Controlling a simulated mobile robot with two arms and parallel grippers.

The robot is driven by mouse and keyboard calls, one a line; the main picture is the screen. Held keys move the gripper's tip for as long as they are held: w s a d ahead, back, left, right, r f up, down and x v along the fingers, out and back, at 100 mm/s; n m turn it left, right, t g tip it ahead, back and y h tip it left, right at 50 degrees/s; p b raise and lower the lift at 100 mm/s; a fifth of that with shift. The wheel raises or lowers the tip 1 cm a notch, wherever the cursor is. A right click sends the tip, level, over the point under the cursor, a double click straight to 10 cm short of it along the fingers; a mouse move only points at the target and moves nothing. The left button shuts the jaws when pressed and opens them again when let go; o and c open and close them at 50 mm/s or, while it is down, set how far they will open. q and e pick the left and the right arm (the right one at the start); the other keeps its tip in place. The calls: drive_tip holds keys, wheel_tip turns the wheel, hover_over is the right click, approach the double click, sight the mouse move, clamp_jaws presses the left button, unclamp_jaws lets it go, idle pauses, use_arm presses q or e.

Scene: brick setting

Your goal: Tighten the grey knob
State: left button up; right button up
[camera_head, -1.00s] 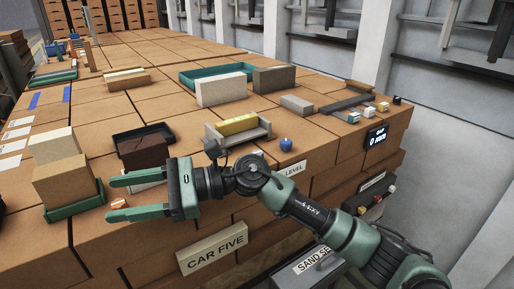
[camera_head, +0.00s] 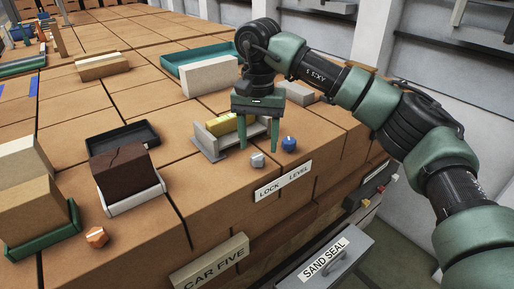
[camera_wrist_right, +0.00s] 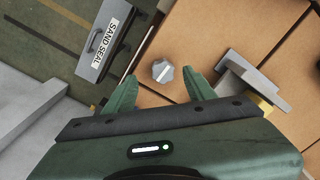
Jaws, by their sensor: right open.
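The small grey knob (camera_head: 257,160) stands on the brick top near the front edge, above the LOCK label (camera_head: 268,191). A blue knob (camera_head: 289,144) sits just right of it. My right gripper (camera_head: 258,148) points down, with its green fingers open just behind and above the grey knob. In the right wrist view the grey knob (camera_wrist_right: 163,71), with a pale line across its top, shows between the two spread fingertips (camera_wrist_right: 159,76), apart from both. My left gripper is not in view.
A grey holder (camera_head: 209,142) with a yellow block (camera_head: 224,126) stands close left of the right gripper. A dark brown block (camera_head: 119,168) and an orange knob (camera_head: 97,237) are farther left. The SAND SEAL drawer (camera_head: 322,262) is below the front edge.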

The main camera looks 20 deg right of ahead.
sight(257, 156)
drive_tip(key=f, duration=0.3)
drive_tip(key=shift+w, duration=0.35)
drive_tip(key=shift+f+p, duration=0.3)
drive_tip(key=shift+f, duration=0.3)
drive_tip(key=c, duration=1)
clamp_jaws()
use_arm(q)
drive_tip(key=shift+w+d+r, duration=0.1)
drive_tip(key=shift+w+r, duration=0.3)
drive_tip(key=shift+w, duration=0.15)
